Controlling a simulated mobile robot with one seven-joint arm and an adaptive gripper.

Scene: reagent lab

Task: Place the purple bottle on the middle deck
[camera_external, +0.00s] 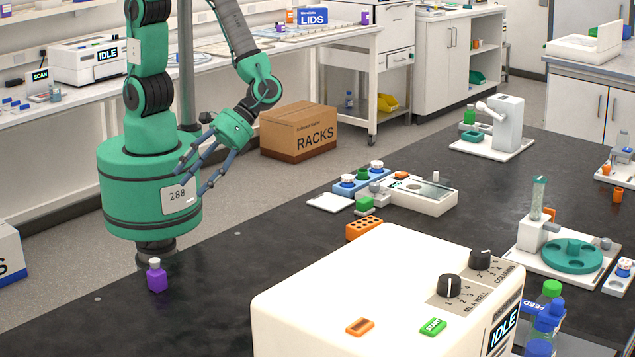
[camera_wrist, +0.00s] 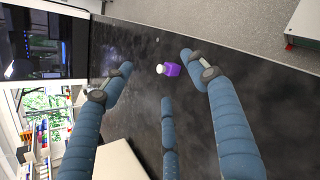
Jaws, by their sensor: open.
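The purple bottle (camera_external: 157,278) with a white cap stands upright on the near left part of the black bench. In the wrist view the purple bottle (camera_wrist: 171,70) shows beyond and between my spread blue fingers. My gripper (camera_external: 190,186) is open and empty. It hangs in the air above and to the right of the bottle in the external view, clear of it. Several devices with white bases stand on the bench, one of them (camera_external: 432,202) near the middle. I cannot tell which is the middle deck.
A large white machine (camera_external: 330,280) with dials fills the near middle of the bench. An orange rack (camera_external: 365,229) stands behind it. A device with a teal disc (camera_external: 571,255) stands at right. The black bench (camera_external: 240,262) is clear around the bottle.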

